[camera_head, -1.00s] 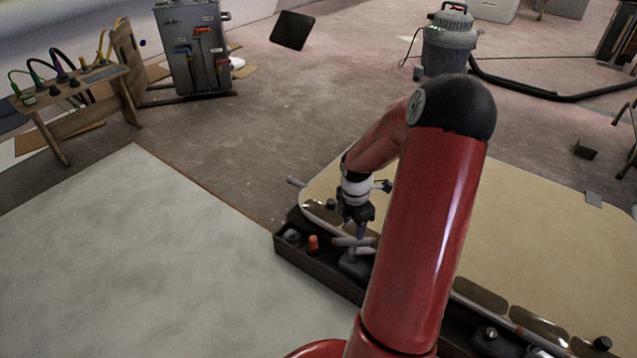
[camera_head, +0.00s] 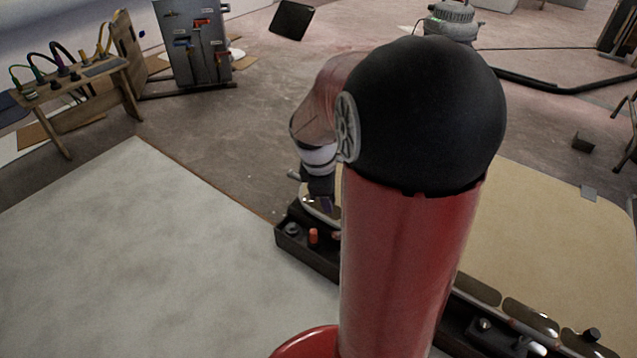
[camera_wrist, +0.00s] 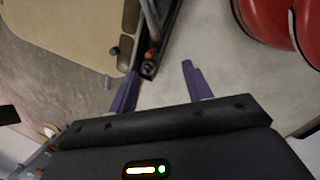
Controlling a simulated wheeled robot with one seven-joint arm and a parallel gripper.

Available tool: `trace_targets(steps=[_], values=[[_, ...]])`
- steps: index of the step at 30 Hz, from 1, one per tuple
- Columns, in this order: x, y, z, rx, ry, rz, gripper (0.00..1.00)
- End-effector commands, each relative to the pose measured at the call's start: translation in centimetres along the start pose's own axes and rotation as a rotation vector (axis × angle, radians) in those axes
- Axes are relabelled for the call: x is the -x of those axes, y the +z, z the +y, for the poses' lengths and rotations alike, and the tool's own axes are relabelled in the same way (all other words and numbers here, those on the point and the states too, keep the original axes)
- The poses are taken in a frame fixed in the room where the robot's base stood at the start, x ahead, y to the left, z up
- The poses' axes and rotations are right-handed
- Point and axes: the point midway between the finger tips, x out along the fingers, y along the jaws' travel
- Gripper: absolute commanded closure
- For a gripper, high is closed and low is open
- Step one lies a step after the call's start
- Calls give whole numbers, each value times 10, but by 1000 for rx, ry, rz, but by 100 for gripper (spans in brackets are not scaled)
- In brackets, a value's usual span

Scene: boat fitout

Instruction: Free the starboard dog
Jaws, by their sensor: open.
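The pale beige hatch panel (camera_head: 560,215) lies in a dark frame (camera_head: 318,262). In the head view my red arm hides the middle of the near edge, including the grey dog handle seen there earlier. In the wrist view a grey bar (camera_wrist: 152,18), possibly that dog, runs along the dark frame at the top, partly cut off. My gripper (camera_wrist: 160,70) is open and empty, its two purple fingers apart above the frame's corner. In the head view one purple fingertip (camera_head: 327,203) shows beside the arm. I cannot tell which dog is the starboard one.
An orange peg (camera_head: 313,236) and a round knob (camera_head: 292,229) stand in the frame's corner. A pale grey surface (camera_head: 140,250) lies left of it. A tool panel (camera_head: 195,45), a cable bench (camera_head: 75,85) and a vacuum (camera_head: 452,22) stand behind. Floor between is clear.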

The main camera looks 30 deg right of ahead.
Motion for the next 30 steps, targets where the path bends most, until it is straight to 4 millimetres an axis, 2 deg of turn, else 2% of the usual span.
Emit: trace_targets(steps=[1,3,9,15,23,27,30], values=[[12,-2,-4,-25,15,2,50],[24,-5,-8,-67,28,7,50],[46,-9,-20,-157,53,22,50],[54,-10,-24,-196,62,31,50],[55,-11,-24,-198,62,31,50],[51,-12,-19,-224,48,30,69],[42,-16,-2,-312,8,27,82]])
